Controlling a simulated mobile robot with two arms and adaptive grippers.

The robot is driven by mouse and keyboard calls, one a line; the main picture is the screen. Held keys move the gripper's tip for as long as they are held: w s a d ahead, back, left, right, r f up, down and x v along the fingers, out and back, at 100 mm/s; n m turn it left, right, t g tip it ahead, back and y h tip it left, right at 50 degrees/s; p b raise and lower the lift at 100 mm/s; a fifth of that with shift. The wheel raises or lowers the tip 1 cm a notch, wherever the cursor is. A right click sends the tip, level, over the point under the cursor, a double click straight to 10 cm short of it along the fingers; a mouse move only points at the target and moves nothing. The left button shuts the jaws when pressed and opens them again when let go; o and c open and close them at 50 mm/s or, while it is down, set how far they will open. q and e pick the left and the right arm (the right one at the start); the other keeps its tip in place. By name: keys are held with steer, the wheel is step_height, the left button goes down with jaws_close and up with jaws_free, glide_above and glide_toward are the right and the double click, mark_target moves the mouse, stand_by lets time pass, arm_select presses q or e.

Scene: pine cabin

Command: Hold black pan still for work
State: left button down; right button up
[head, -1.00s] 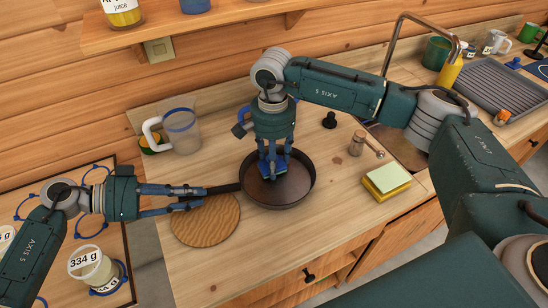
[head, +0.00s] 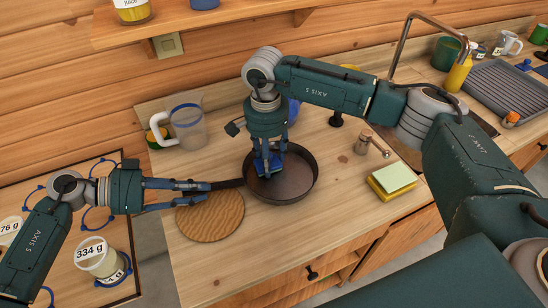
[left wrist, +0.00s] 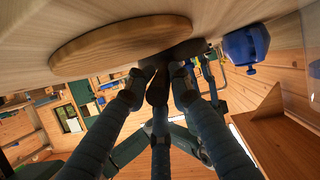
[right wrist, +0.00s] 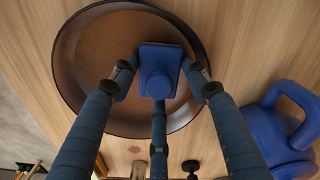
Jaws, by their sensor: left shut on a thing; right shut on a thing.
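The black pan (head: 296,183) stands on the wooden counter, its handle (head: 228,184) pointing left. My left gripper (head: 209,192) is shut on the pan handle from the left; it also shows in the left wrist view (left wrist: 162,75). My right gripper (head: 268,160) reaches down over the pan and is shut on a blue scrubber with a knob (right wrist: 157,72). In the right wrist view the scrubber is over the brownish inside of the pan (right wrist: 108,50). The fingers hide part of the pan, and I cannot tell how firmly the scrubber touches it.
A round wooden board (head: 210,214) lies under the left gripper. A clear jug (head: 187,124) stands behind. A yellow-green sponge (head: 392,180) and a small wooden-topped mill (head: 362,142) are to the right. A blue object (right wrist: 285,128) stands near the pan. The front counter is fairly clear.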

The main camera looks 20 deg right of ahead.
arm_select(q)
steer(key=shift+s+d+f, duration=0.2)
steer(key=shift+f, duration=0.05)
arm_select(e)
steer(key=shift+s+d, duration=0.25)
steer(key=shift+d, duration=0.35)
steer(key=shift+s+d, duration=0.25)
steer(key=shift+d, duration=0.35)
arm_select(q)
steer(key=shift+a, duration=0.1)
arm_select(e)
steer(key=shift+r, duration=1.5)
arm_select(q)
steer(key=shift+w, duration=0.1)
arm_select(e)
steer(key=shift+d, duration=0.1)
arm_select(q)
steer(key=c, duration=1.5)
jaws_free()
steer(key=shift+o, duration=0.2)
steer(key=shift+w, duration=0.1)
arm_select(e)
steer(key=shift+w, duration=0.1)
arm_select(q)
steer(key=shift+r, duration=0.1)
